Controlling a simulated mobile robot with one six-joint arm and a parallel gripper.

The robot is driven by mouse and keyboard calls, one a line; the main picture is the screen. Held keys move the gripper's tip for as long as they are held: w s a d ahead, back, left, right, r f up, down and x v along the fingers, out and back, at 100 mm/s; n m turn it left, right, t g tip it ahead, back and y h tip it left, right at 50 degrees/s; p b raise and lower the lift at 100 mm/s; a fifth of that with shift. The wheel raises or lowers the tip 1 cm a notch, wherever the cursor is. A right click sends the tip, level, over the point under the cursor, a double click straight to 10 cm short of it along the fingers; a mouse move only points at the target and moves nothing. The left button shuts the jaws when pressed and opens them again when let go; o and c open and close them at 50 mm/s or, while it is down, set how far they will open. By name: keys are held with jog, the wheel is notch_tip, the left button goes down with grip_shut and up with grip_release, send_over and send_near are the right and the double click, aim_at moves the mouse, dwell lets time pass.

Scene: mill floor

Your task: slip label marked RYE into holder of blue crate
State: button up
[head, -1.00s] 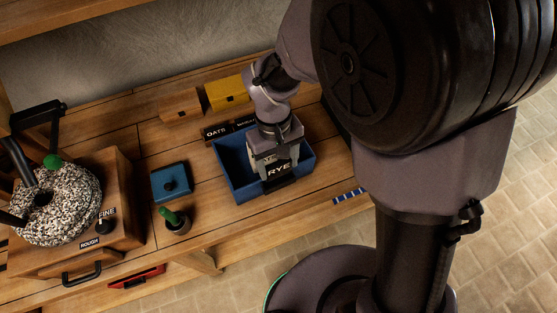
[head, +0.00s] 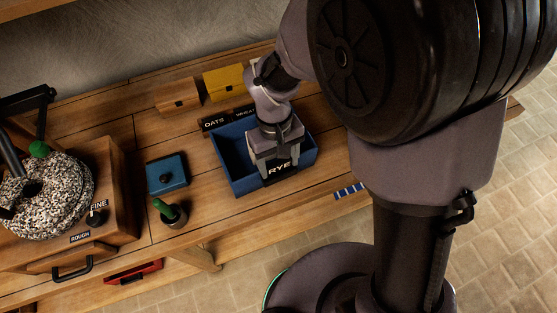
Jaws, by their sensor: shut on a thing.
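The blue crate (head: 237,157) stands open on the wooden bench in the head view. My gripper (head: 277,160) points down over the right part of the crate. It is shut on the black label marked RYE (head: 279,171), whose white letters face the front. The label is at the crate's front wall, near the rim. The holder is hidden behind the label and gripper, and I cannot tell whether the label sits in it.
Behind the crate lie a label marked OATS (head: 215,123) and another dark label (head: 245,112). A yellow box (head: 223,84) and a wooden box (head: 178,98) stand farther back. A blue lidded box (head: 167,173), a green-handled pot (head: 171,213) and a stone mill (head: 45,195) are left.

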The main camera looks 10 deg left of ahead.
jog(key=o, duration=1.5)
jog(key=r+p, duration=0.2)
jog(key=r, duration=0.3)
jog(key=w+r+p, duration=0.1)
jog(key=r+p, duration=0.1)
jog(key=r, duration=0.4)
jog(key=a+r+p, duration=0.1)
jog(key=r+p, duration=0.1)
jog(key=r, duration=0.4)
jog(key=shift+w+a+r, duration=0.1)
jog(key=shift+w+r, duration=0.1)
jog(key=shift+w, duration=0.15)
jog(key=s+d+m+t+y+b, duration=0.1)
jog(key=s+d+m+t+b, duration=0.1)
jog(key=d, duration=0.3)
jog(key=s+d+m+t+y+b, duration=0.1)
jog(key=s+d+m+t+b, duration=0.1)
jog(key=s+d+m+b, duration=0.2)
jog(key=s+d+f+m+t+b, duration=0.1)
jog(key=s+d+m+t+b, duration=0.1)
jog(key=d+m+b, duration=0.3)
jog(key=shift+s+d+f+t+y, duration=0.1)
jog(key=shift+s+d+t+y, duration=0.15)
jog(key=shift+d, duration=0.65)
jog(key=shift+s+d+t+y, duration=0.15)
jog(key=shift+d+t, duration=0.1)
jog(key=shift+d, duration=0.6)
